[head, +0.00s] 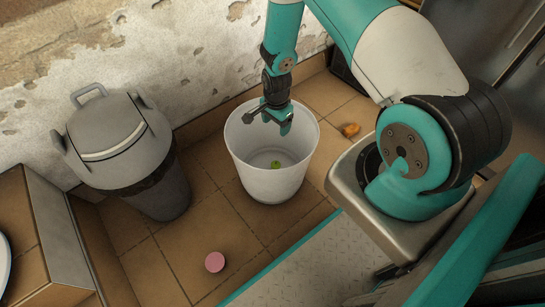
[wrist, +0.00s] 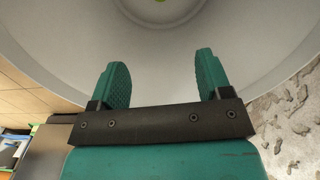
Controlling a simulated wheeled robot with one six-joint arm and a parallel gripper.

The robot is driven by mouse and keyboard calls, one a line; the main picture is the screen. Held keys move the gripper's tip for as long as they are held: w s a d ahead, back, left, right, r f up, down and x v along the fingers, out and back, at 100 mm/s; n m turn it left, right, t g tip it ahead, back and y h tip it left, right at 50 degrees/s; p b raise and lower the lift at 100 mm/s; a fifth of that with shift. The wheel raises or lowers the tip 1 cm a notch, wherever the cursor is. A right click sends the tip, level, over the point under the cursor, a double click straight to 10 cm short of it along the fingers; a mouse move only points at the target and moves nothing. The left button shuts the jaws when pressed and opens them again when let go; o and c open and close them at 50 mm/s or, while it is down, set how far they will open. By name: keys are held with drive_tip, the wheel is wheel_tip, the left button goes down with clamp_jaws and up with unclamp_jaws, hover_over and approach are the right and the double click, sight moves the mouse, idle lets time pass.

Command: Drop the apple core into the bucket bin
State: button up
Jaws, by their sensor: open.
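The white bucket bin (head: 245,145) stands upright on the tiled floor near the wall, and its pale inside wall fills much of the wrist view (wrist: 250,60). A small green thing (head: 276,164), which looks like the apple core, lies at the bottom of the bucket. A yellow-green bit of it shows at the top edge of the wrist view (wrist: 160,1). My gripper (head: 272,117) is over the bucket's mouth, pointing down. In the wrist view its two teal fingers (wrist: 160,75) stand apart with nothing between them.
A grey lidded bin (head: 160,195) stands to the left of the bucket. A pink round thing (head: 215,262) lies on the floor in front. A small orange-brown thing (head: 350,130) lies to the right. A cabinet (head: 62,235) is at far left.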

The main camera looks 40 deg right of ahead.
wheel_tip(320, 180, up, 17)
drive_tip(key=p, duration=0.5)
drive_tip(key=shift+r, duration=0.15)
drive_tip(key=s+a+r+n+y, duration=0.2)
drive_tip(key=s+a+r+n, duration=0.2)
drive_tip(key=a+r+n, duration=0.9)
drive_tip(key=s+a+r+n+y, duration=0.1)
drive_tip(key=s+a+r+n, duration=0.4)
drive_tip(key=s+r, duration=0.35)
drive_tip(key=s+a+r+n+y, duration=0.1)
drive_tip(key=s+a+r+n, duration=0.35)
drive_tip(key=s+r, duration=0.4)
wheel_tip(320, 180, up, 28)
drive_tip(key=s+p, duration=0.1)
drive_tip(key=p, duration=2.7)
drive_tip(key=shift+f+n+p, duration=0.15)
drive_tip(key=shift+n+p, duration=0.2)
drive_tip(key=shift+n, duration=0.1)
